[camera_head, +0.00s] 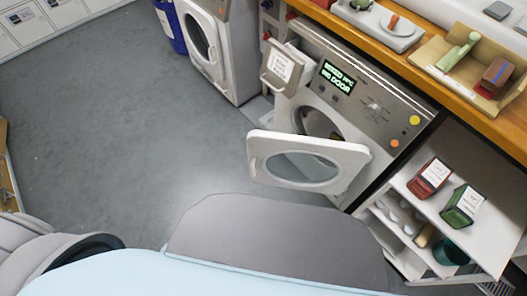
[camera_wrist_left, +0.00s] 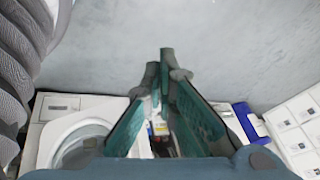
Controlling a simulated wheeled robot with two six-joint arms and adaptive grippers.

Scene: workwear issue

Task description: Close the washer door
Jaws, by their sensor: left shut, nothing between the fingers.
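The washer (camera_head: 385,98) stands under the wooden counter in the head view, with a lit green display on its panel. Its white door (camera_head: 355,158) with a round window is swung open into the room, and part of the dark drum opening shows behind it. My left gripper (camera_wrist_left: 166,58) is shut and empty in the left wrist view, with floor behind its tips. It touches nothing that I can see. In that view a white front-loading machine (camera_wrist_left: 60,104) lies to the left; I cannot tell surely which machine it is. My right gripper is not in view.
A labelled drawer (camera_head: 280,66) sticks out at the washer's upper left. A second machine (camera_head: 237,70) and a blue container (camera_head: 171,27) stand further left. An open shelf (camera_head: 490,215) with red and green boxes is at right. The grey floor (camera_head: 120,110) is clear.

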